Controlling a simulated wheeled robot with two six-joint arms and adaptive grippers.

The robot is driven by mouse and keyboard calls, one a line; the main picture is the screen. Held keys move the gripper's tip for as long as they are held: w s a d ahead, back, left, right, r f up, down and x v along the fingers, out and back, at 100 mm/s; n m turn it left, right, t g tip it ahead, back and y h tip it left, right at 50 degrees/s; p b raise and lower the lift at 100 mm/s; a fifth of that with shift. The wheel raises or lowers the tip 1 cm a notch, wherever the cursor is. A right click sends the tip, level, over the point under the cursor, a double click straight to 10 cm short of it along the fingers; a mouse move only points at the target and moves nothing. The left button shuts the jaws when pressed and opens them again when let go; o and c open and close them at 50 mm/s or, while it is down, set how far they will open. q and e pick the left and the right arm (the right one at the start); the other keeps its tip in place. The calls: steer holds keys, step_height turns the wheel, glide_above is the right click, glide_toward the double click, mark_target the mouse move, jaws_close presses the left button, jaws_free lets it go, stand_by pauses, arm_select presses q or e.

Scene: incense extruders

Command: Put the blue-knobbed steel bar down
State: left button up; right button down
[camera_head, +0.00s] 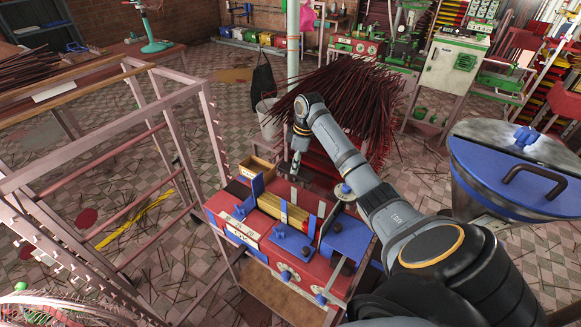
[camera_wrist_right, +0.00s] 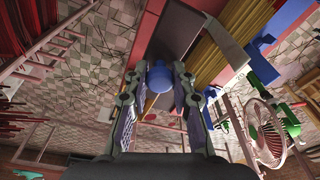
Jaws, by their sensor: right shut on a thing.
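My right gripper (camera_head: 294,163) reaches down from above over the far side of the red and blue extruder machine (camera_head: 272,240). In the right wrist view, its two fingers (camera_wrist_right: 158,82) stand on either side of a round blue knob (camera_wrist_right: 159,75) and are shut on it. Whether the bar touches anything below cannot be told. My left gripper is not in view.
Yellow incense sticks (camera_head: 283,210) lie in the machine's trough, with a blue block (camera_head: 346,237) to their right. A pile of dark red sticks (camera_head: 352,105) stands behind. A pink metal rack (camera_head: 212,135) is at left and a blue-lidded steel hopper (camera_head: 515,165) at right.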

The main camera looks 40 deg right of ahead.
mark_target(297, 176)
steer(key=shift+s+a+f+p, duration=0.4)
steer(key=shift+s+a+f, duration=0.1)
steer(key=shift+s+f, duration=0.3)
step_height(297, 176, down, 3)
steer(key=shift+w+d, duration=0.15)
steer(key=shift+w+d+f+p, duration=0.1)
steer(key=shift+f+p, duration=0.1)
steer(key=shift+f, duration=0.25)
steer(key=shift+w+d+f+p, duration=0.1)
steer(key=shift+f+p, duration=0.05)
steer(key=shift+f, duration=0.3)
steer(key=shift+s+a+f, duration=0.15)
steer(key=shift+a+f, duration=0.05)
steer(key=shift+f, duration=1.1)
steer(key=shift+d+f, duration=0.1)
steer(key=c, duration=1.6)
jaws_free()
steer(key=shift+f, duration=0.15)
steer(key=o, duration=0.5)
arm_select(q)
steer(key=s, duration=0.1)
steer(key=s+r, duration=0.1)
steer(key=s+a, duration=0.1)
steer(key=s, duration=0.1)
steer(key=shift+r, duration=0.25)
